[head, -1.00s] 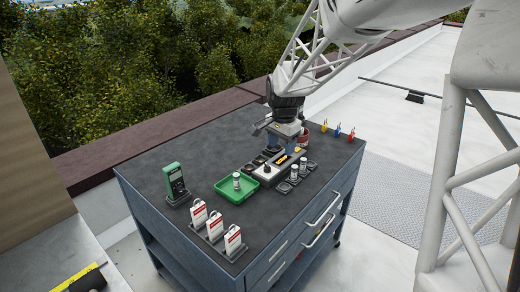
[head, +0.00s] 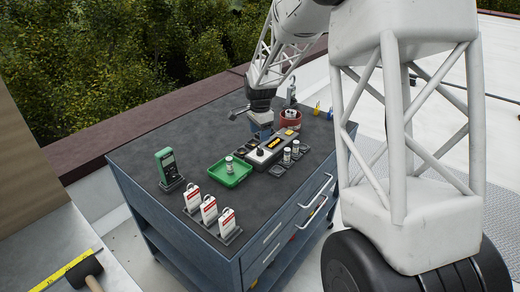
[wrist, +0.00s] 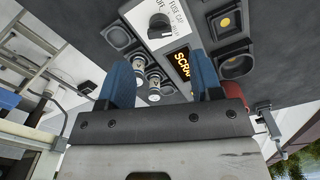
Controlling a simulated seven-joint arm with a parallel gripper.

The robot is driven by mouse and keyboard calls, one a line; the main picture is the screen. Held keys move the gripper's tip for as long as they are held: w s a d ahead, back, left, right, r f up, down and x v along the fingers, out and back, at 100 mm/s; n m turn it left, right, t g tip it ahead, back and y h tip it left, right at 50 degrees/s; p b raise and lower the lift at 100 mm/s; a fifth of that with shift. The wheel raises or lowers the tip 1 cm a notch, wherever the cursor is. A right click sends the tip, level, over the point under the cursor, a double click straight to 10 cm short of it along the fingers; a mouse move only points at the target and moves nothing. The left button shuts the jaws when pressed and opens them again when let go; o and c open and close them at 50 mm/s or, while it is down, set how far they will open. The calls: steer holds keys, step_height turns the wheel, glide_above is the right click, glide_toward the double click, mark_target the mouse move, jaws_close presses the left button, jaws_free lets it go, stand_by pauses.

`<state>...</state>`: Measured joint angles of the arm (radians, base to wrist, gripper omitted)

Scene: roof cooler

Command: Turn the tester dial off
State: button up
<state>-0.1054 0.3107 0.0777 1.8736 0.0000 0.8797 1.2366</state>
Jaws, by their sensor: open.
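The tester (head: 272,148) is a grey box with a lit yellow display on the dark cart top. Its black dial (head: 260,153) is at the near end. In the wrist view the dial (wrist: 160,27) sits on a white label panel with partly readable lettering; its exact setting is hard to tell. My gripper (head: 262,135) is low beside the tester's far end, apart from the dial. In the wrist view my gripper (wrist: 162,75) has its blue fingers spread, with nothing held between them. The dial shows beyond the fingertips.
A green tray (head: 241,177) holds one small cylinder. Two cylinders (head: 291,151) stand in sockets beside the tester. A red cup (head: 290,120) is behind. A green meter (head: 169,168) and several white tags (head: 208,210) stand on the left and front. The cart's back left is clear.

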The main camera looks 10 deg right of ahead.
mark_target(260, 148)
steer(key=shift+f, duration=3.9)
steer(key=shift+c, duration=0.2)
steer(key=c, duration=0.9)
